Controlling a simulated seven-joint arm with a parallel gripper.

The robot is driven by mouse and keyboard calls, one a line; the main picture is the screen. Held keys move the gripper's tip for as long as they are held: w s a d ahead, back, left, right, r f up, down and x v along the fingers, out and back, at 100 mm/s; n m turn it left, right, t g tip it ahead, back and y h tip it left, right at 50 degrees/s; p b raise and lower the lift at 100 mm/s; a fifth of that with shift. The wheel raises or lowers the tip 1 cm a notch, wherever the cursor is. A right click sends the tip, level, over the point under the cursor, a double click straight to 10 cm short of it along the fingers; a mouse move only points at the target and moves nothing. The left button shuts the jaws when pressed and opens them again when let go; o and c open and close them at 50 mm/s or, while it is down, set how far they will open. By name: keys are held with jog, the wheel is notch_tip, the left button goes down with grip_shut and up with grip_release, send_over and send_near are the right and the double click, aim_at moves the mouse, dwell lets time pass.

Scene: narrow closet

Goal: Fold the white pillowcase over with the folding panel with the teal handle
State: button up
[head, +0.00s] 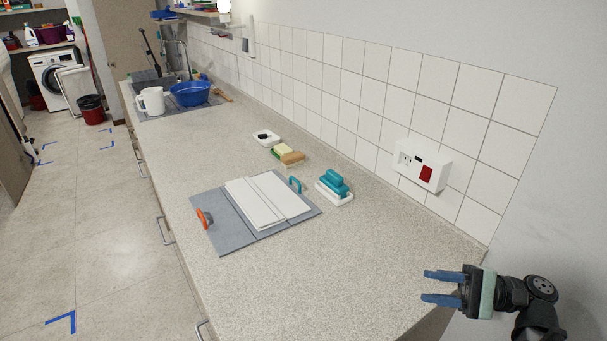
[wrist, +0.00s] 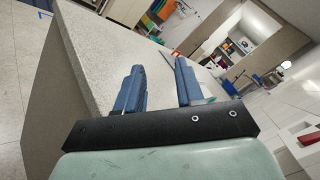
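The white pillowcase (head: 268,200) lies flat on a grey folding board (head: 232,236) on the counter. The teal handle (head: 295,184) stands on the board's far right side, next to the pillowcase. An orange handle (head: 204,218) is on the board's left side. The board's panels lie flat. My gripper (head: 428,286) is at the counter's near right end, well to the right of the board. It is open and empty; its two blue fingers also show apart in the wrist view (wrist: 158,72). The wrist view does not clearly show the board or pillowcase.
Sponges (head: 288,154) and a small white dish (head: 266,137) lie behind the board. A wall socket box (head: 423,166) juts from the tiles. The counter (head: 310,270) in front is clear.

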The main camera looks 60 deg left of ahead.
jog(key=a+r+n+t+h, duration=0.2)
jog(key=a+r+n, duration=0.35)
jog(key=a, duration=1.25)
jog(key=a+r+n+t+h, duration=0.25)
jog(key=a+r+n, duration=0.35)
jog(key=a, duration=1.2)
jog(key=a+r+n+t+h, duration=0.3)
jog(key=a+r, duration=0.4)
jog(key=a, duration=1.1)
jog(key=w+a+f+n+t+h, duration=0.2)
jog(key=w+f+t+h, duration=0.25)
jog(key=f, duration=0.55)
jog(key=shift+m, duration=0.35)
jog(key=f, duration=0.4)
jog(key=s+f, duration=0.1)
jog(key=f, duration=0.3)
jog(key=s+f, duration=0.1)
jog(key=f, duration=0.3)
jog(key=shift+f, duration=0.35)
grip_shut()
